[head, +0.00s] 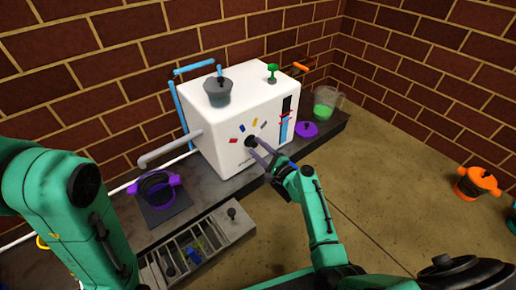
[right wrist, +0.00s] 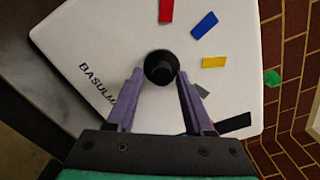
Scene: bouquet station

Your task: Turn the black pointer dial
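The black dial (head: 250,142) is on the front face of a white box-shaped machine (head: 218,150), with coloured marks around it. In the right wrist view the dial (right wrist: 160,68) is a round black knob; its pointer direction is not clear to me. My right gripper (head: 258,148) reaches toward the front face.
A grey pot (head: 218,92) and a green knob (head: 272,72) sit on top of the machine. A purple-handled vessel (head: 158,188), a slotted tray (head: 190,250), a purple lid (head: 306,129) and a jug of green liquid (head: 325,106) stand around it. An orange pot (head: 476,184) is at far right.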

